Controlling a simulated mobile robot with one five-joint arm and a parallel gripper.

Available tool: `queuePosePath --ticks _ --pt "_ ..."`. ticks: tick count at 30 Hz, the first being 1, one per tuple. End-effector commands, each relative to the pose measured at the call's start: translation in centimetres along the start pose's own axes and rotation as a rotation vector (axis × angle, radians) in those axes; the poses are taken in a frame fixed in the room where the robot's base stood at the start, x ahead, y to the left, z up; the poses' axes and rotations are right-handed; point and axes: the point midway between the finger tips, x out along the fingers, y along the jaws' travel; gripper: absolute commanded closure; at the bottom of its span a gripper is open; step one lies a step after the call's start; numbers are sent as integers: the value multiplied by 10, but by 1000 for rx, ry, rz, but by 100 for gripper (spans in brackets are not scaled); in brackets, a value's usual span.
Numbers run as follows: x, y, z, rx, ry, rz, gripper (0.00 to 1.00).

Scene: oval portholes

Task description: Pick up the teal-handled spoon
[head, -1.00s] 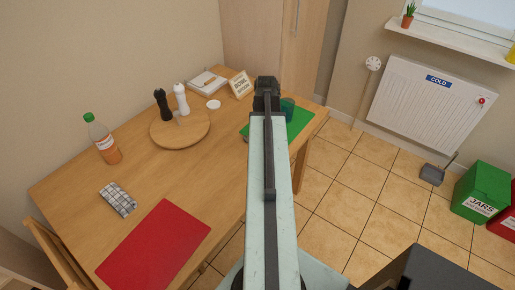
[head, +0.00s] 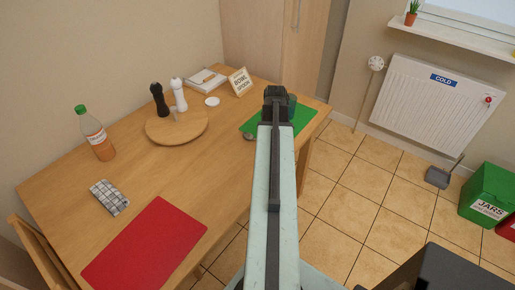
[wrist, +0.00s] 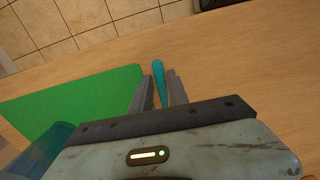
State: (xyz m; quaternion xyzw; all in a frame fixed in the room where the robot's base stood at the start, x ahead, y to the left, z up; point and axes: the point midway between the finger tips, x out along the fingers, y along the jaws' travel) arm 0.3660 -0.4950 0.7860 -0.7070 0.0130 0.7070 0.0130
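The teal handle of the spoon (wrist: 159,84) shows in the wrist view, lying between the two fingers of my gripper (wrist: 160,80). Its rounded end sticks out past the fingertips. There is little or no gap on either side, and I cannot tell if the fingers press on it. In the head view, the spoon's grey bowl (head: 249,136) lies on the table just left of my arm, by the green mat. My gripper (head: 277,92) shows from behind over the mat's area there. My arm hides the handle in that view.
The green mat (wrist: 85,98) lies left of the fingers, with a blue-teal cup (wrist: 42,150) partly in view. The wooden table (head: 75,225) also holds a round board (head: 195,130), two shakers, a bottle (head: 97,138) and a red mat (head: 145,245). Bare wood lies right of the handle.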

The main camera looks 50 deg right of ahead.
Motion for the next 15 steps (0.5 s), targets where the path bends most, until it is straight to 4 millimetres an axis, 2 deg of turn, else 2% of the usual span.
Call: queuePosePath --ticks 1,7,9,15 --pt "7 0 0 0 0 0 79" --pt "3 0 0 1 0 0 79" --pt "3 0 0 1 0 0 99" --pt "3 0 0 1 0 0 100"
